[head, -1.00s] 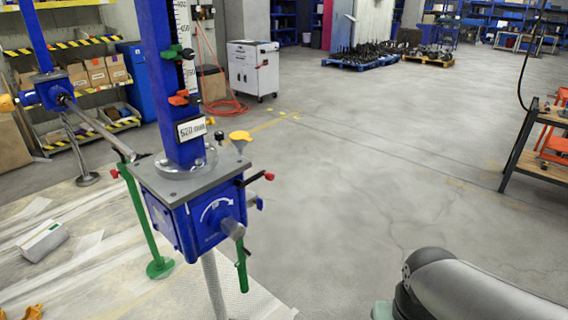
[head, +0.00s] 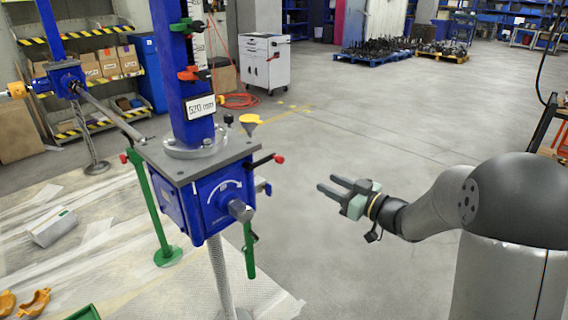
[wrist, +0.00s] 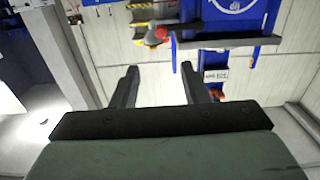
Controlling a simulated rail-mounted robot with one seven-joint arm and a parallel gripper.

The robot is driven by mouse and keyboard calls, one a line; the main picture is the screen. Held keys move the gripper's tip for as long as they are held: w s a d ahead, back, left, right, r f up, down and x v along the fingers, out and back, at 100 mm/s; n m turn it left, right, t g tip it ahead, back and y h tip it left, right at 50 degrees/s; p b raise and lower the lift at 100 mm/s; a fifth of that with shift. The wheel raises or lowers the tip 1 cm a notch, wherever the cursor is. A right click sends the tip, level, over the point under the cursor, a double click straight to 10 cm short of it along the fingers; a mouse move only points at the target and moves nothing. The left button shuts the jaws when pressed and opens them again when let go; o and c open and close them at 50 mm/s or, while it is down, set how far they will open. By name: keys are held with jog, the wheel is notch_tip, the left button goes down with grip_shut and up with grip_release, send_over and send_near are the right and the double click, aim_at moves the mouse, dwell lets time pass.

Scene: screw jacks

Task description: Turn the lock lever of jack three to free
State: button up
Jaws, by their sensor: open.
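The nearest jack has a blue gearbox (head: 205,200) with a white curved arrow, under a grey top plate (head: 185,165). A black lever with a red ball end (head: 279,158) sticks out from its right side. I cannot read a jack number. My gripper (head: 327,184) is open and empty, to the right of the lever and apart from it, with its fingers pointing left towards the jack. In the wrist view, a red ball (wrist: 161,32) shows beyond and between my open fingers (wrist: 160,70), beside the blue housing (wrist: 235,12).
A blue column with a scale and red and green pointers rises from the jack. A shaft (head: 110,112) links it to another blue jack (head: 66,78) at the left. A green handle (head: 249,250) hangs below the gearbox.

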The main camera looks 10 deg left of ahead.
aim_at(283, 160)
jog(key=p+x, duration=0.1)
jog(key=x, duration=1.6)
jog(key=shift+a, duration=0.2)
grip_shut()
